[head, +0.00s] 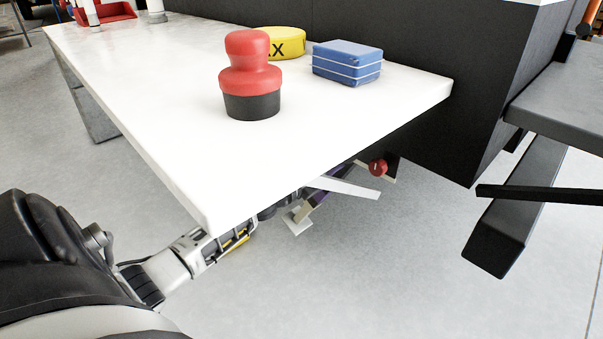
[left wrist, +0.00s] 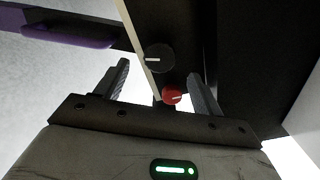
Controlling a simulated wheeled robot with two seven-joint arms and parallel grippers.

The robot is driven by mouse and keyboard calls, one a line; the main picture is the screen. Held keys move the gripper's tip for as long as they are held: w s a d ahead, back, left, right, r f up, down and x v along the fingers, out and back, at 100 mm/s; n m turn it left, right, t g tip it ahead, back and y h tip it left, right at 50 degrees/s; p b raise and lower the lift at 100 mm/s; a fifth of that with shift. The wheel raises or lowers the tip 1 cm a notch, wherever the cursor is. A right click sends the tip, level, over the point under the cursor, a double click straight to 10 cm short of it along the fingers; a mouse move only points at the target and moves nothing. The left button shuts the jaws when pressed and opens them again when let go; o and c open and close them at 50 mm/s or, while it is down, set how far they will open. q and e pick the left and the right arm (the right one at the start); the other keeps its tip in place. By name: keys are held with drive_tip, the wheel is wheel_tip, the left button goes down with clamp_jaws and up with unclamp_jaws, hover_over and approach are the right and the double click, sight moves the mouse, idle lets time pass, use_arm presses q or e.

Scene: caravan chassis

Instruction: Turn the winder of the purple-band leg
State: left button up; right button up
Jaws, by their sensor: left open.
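The purple-band leg (head: 317,199) slants down below the white worktop in the head view, with a pale foot plate (head: 297,219). In the left wrist view its purple band (left wrist: 70,36) crosses the upper left. A red knob (head: 378,168) shows beyond the leg; a red knob with a white mark (left wrist: 172,97) is also in the left wrist view. Above it there is a black round knob with a white mark (left wrist: 159,58). My left gripper (left wrist: 159,70) is open, with both knobs in view between its fingers; contact cannot be told. The worktop partly hides it in the head view.
The white worktop (head: 160,120) overhangs my left arm. On it stand a red and black knobbed object (head: 250,80), a yellow tin (head: 288,42) and a blue block (head: 347,63). A dark wall is behind; black beams (head: 515,220) stand right. Floor in front is clear.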

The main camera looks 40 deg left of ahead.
use_arm(q)
drive_tip(key=s, duration=0.8)
drive_tip(key=shift+s+a+p, duration=0.15)
drive_tip(key=shift+a+p, duration=0.2)
drive_tip(key=shift+p, duration=0.1)
use_arm(e)
drive_tip(key=shift+w+d+f+g+h, duration=0.2)
drive_tip(key=shift+d+f+g+h, duration=0.1)
drive_tip(key=shift+f, duration=0.35)
drive_tip(key=shift+a+r, duration=0.1)
